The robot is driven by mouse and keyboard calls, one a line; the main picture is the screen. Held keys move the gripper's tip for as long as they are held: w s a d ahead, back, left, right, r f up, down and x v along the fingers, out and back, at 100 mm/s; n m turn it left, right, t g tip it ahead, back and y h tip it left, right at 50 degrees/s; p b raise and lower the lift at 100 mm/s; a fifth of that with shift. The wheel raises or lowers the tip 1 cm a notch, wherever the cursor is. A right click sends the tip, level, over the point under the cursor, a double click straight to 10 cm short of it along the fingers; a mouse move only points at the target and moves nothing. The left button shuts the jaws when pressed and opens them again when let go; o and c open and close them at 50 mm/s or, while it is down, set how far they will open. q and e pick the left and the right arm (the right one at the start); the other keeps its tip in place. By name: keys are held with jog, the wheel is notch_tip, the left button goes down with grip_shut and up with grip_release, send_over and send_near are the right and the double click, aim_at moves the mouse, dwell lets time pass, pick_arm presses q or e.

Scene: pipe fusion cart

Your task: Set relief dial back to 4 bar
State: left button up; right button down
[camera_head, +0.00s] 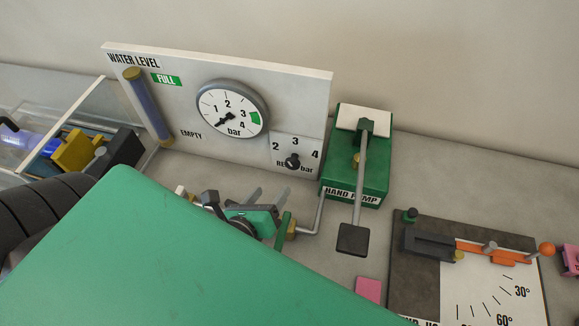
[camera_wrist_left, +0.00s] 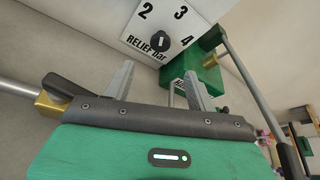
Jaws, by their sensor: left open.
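The relief dial (camera_head: 292,161) is a small dark knob on the white panel (camera_head: 285,83), with 2, 3 and 4 around it. It shows closer in the left wrist view (camera_wrist_left: 161,44), where its white mark stands about upright, seemingly between 2 and 3; the exact setting is hard to read. My left gripper (camera_head: 271,191) is open and empty, below the dial and apart from it. In the left wrist view its two grey fingers (camera_wrist_left: 159,68) point up toward the dial, one on each side below it. My right gripper is in neither view.
A round pressure gauge (camera_head: 231,108) has its needle low, pointing lower left. The green hand pump (camera_head: 345,188) with its long lever (camera_head: 359,190) stands close right of the dial. A water level tube (camera_head: 149,107) is at left, an angle-scale plate (camera_head: 490,290) at lower right.

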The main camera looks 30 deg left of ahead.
pick_arm(q)
jog(key=b, duration=0.5)
send_near(291, 165)
jog(key=x, duration=0.8)
jog(key=shift+w, duration=0.1)
jog(key=shift+w+f, duration=0.25)
jog(key=shift+w, duration=0.2)
jog(key=shift+p, duration=0.3)
jog(key=c, duration=1)
